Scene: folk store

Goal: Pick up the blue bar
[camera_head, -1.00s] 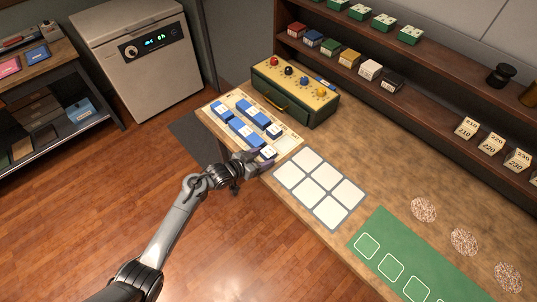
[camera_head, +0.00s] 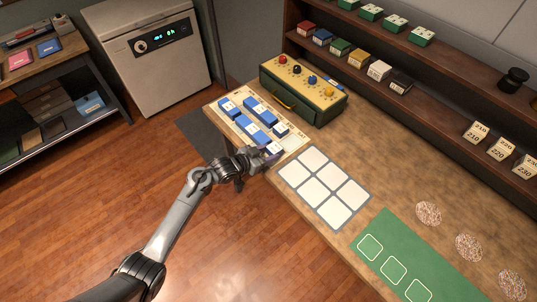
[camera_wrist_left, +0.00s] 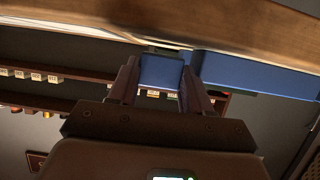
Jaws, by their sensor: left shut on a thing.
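Several blue bars with white labels lie on a cream board (camera_head: 292,143) at the counter's left end; a long one (camera_head: 250,128) is in the middle. My left gripper (camera_head: 266,155) is at the board's near edge, shut on a short blue bar (camera_head: 273,148). In the left wrist view the short blue bar (camera_wrist_left: 161,71) sits between both fingers, and a longer blue bar (camera_wrist_left: 250,74) is just to its right. Whether the held bar is clear of the board cannot be told. My right gripper is not in view.
A green box with coloured knobs (camera_head: 303,90) stands behind the board. A grid of white squares (camera_head: 323,188) and a green mat (camera_head: 412,262) lie to the right. Shelves (camera_head: 420,95) with small blocks line the back. The wooden floor at left is open.

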